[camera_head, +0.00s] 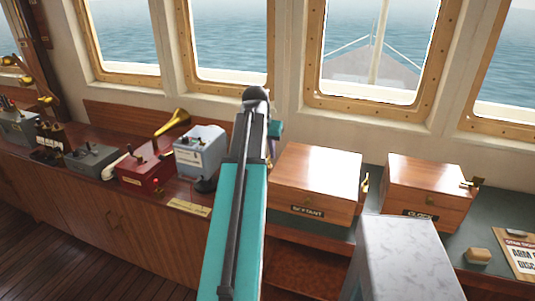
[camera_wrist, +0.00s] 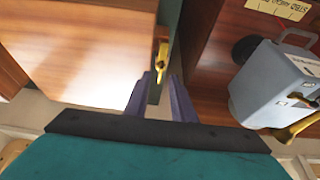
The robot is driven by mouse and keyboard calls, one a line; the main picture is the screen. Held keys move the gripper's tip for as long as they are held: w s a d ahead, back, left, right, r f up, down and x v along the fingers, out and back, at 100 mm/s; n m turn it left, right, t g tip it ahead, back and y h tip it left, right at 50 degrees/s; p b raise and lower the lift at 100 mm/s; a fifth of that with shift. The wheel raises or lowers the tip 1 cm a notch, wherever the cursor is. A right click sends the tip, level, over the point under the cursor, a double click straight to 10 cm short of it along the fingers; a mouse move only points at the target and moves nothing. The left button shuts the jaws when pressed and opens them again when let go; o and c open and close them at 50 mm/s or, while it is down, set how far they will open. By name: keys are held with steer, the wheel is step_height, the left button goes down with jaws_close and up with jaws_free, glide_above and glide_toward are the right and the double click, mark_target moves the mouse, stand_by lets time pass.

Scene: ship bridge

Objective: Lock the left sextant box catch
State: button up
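The wooden sextant box (camera_head: 315,178) with a "SEXTANT" plate stands shut on the green-topped counter, just right of my arm in the head view. Its right brass catch (camera_head: 365,184) shows there; its left side is hidden behind my arm. In the wrist view the box (camera_wrist: 85,50) fills the left, and a brass catch (camera_wrist: 160,58) shows on its side. My gripper (camera_wrist: 161,78) has its two purple fingers apart, with the catch just beyond and between the tips. Contact cannot be told. In the head view my fingers are mostly hidden.
A grey instrument box (camera_head: 200,150) stands left of the arm, and right of the fingers in the wrist view (camera_wrist: 275,85). A red box (camera_head: 145,170) and brass horn (camera_head: 174,122) are farther left. A "CLOCK" box (camera_head: 428,185) stands at right, with paper (camera_head: 522,258) nearby.

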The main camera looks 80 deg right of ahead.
steer(key=shift+x, duration=1.2)
jaws_close()
